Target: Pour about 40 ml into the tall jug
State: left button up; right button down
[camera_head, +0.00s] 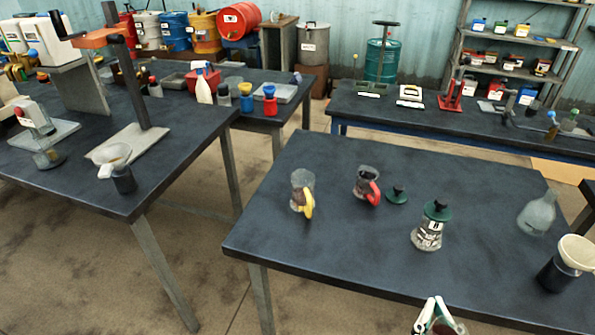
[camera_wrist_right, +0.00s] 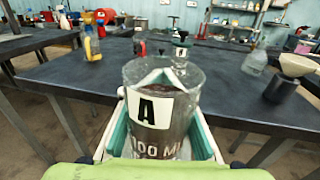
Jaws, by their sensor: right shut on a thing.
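My right gripper (camera_head: 436,312) is at the bottom of the head view, in front of the near table edge. It is shut on a clear beaker (camera_wrist_right: 150,125) labelled A and 100 ML. The beaker is upright and holds dark liquid. A clear jug with a yellow handle (camera_head: 301,182) stands on the table at left; it also shows in the wrist view (camera_wrist_right: 92,44). A shorter clear jug with a red handle (camera_head: 363,181) holds something dark. I cannot tell for certain which is the tall jug. My left gripper is not in view.
A jar labelled B with a green lid (camera_head: 428,234) stands at mid-table. A loose green lid (camera_head: 396,195) lies near the red-handled jug. A clear flask (camera_head: 537,216) and a pale funnel on a dark jar (camera_head: 556,275) stand at right. The front left of the table is clear.

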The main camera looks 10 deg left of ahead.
aim_at(302, 180)
jog(key=i+j+z, duration=0.1)
jog(key=j, duration=0.4)
jog(key=i+j+z, duration=0.15)
jog(key=j, duration=0.3)
jog(key=i+j+z, duration=0.1)
jog(key=j, duration=0.4)
jog(key=i+j+z, duration=0.1)
jog(key=j, duration=0.25)
jog(key=i+j+z, duration=0.1)
jog(key=j, duration=0.25)
jog(key=i+j+z, duration=0.1)
jog(key=j, duration=0.25)
jog(key=i+l, duration=0.1)
jog(key=i, duration=0.25)
